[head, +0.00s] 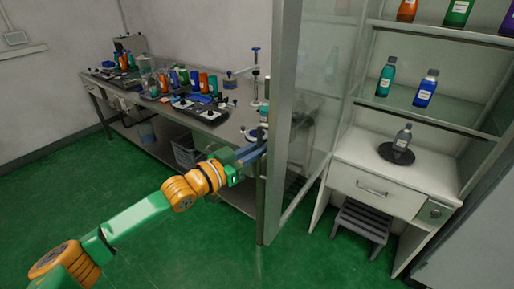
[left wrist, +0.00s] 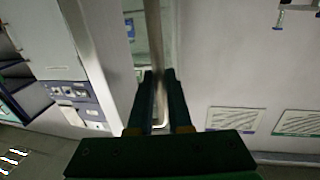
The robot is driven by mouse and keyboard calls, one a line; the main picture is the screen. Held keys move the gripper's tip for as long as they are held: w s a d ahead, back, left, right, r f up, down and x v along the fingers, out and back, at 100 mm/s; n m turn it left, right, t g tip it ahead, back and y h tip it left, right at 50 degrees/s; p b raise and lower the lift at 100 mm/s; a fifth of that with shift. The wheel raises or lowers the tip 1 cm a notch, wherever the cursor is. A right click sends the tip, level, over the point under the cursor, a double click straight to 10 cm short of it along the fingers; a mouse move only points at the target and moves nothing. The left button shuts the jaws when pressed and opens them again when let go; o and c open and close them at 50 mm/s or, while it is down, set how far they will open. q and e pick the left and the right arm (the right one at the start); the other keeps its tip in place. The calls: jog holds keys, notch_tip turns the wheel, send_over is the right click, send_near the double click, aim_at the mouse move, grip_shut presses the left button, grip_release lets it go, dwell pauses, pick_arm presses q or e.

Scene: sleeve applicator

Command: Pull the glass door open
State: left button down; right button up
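The glass door (head: 315,95) stands open in the head view, swung out on the left side of the cabinet, with a grey metal frame post (head: 284,120) at its near edge. My left gripper (head: 262,147) reaches this post from the left. In the left wrist view its two dark fingers (left wrist: 159,85) lie on either side of an upright metal bar, the door handle (left wrist: 154,35). The fingers look closed on the bar. The handle's curved lower end shows between them. In the head view the handle is mostly hidden. My right gripper is in neither view.
The cabinet holds bottles on glass shelves (head: 440,105), a white drawer unit (head: 375,185) and a grey step stool (head: 362,225). A steel bench (head: 225,130) crowded with bottles stands behind the left arm. Green floor (head: 310,265) is clear in front.

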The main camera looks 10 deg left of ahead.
pick_arm(q)
jog(key=c, duration=1.1)
grip_release()
jog(key=shift+r, duration=0.15)
jog(key=shift+w+d, duration=0.15)
jog(key=shift+d, duration=0.05)
jog(key=shift+s+a+f, duration=0.25)
jog(key=b+v, duration=0.2)
jog(key=v, duration=0.4)
jog(key=shift+s+r, duration=0.15)
jog(key=shift+s, duration=0.05)
